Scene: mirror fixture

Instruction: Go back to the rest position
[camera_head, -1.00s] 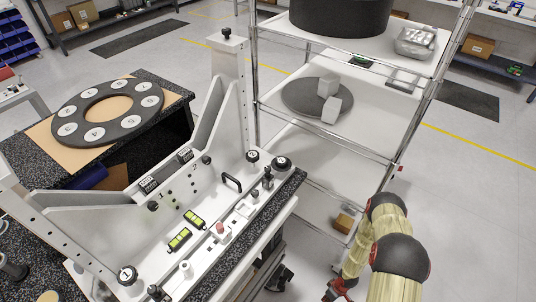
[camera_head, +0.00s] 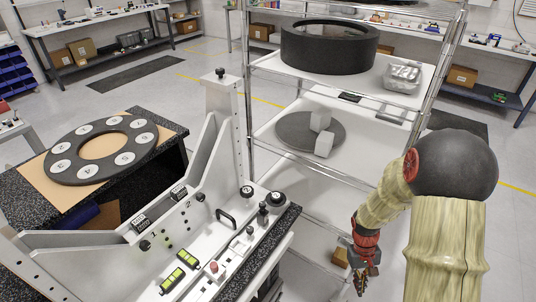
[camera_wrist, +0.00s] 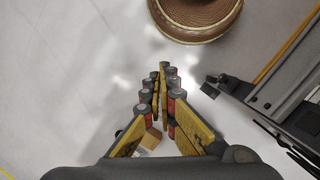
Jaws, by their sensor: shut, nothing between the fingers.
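My gripper (camera_head: 364,284) hangs at the lower right of the head view, fingers pointing down, in front of the wire shelf rack. In the wrist view my gripper (camera_wrist: 160,72) shows its yellow and grey fingers coming together at the tips, with nothing held. Below the fingers is pale floor. My arm fills the right side of the head view, with its elbow bent high.
The shelf rack (camera_head: 251,88) bears a black ring (camera_head: 328,52), a dark disc (camera_head: 292,130) and grey blocks. The white fixture (camera_head: 222,150) stands left of it. A numbered ring (camera_head: 68,172) lies on a table. A small box (camera_wrist: 150,138) shows near the fingers. Floor is open at right.

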